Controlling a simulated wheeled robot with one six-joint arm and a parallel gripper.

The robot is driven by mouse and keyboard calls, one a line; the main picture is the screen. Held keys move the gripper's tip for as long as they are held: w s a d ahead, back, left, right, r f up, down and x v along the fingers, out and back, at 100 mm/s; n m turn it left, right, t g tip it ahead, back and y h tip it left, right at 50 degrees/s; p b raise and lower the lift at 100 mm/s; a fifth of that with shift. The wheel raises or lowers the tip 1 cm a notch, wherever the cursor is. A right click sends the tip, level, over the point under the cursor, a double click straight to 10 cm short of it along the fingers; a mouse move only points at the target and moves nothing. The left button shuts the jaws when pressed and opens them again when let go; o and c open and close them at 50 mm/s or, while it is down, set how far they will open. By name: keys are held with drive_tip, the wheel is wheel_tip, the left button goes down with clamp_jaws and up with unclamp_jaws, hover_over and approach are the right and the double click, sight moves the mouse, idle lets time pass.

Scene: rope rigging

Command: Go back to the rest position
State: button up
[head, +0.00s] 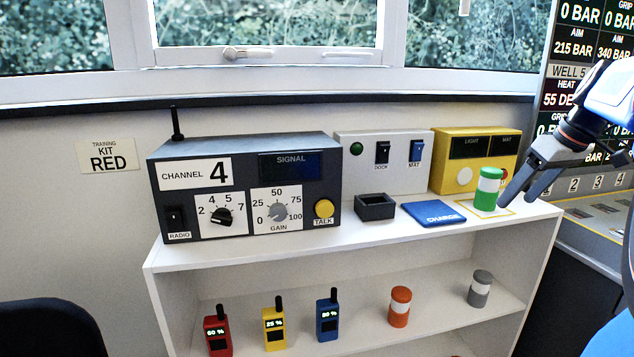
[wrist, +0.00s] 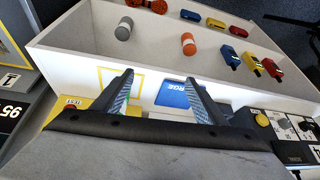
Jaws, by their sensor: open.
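My gripper (head: 516,199) is open at the right end of the white shelf unit's top, just right of the green and white canister (head: 487,188). The jaws hold nothing. The canister stands upright on a yellow-outlined square (head: 462,205). In the head view a finger comes close to it; I cannot tell whether they touch. In the wrist view the two open fingers (wrist: 159,77) show apart, with the yellow-outlined square (wrist: 103,70) and the blue charge pad (wrist: 172,95) beyond them. The canister is mostly hidden there.
The shelf top (head: 375,233) also bears a radio (head: 245,185), a dark open box (head: 375,206), a switch panel (head: 385,160) and a yellow test box (head: 473,158). Handsets and an orange canister (head: 400,306) stand on the shelf below. A display panel (head: 590,90) stands right, behind my arm.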

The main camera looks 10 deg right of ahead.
drive_tip(key=s+a+f+m, duration=0.1)
drive_tip(key=s+a+f, duration=0.7)
drive_tip(key=a+f, duration=0.3)
drive_tip(key=s+a+f+m+h, duration=0.1)
drive_tip(key=s+a+f, duration=0.8)
drive_tip(key=a, duration=0.5)
wheel_tip(320, 180, down, 2)
drive_tip(key=shift+a+f, duration=0.1)
drive_tip(key=shift+a, duration=0.2)
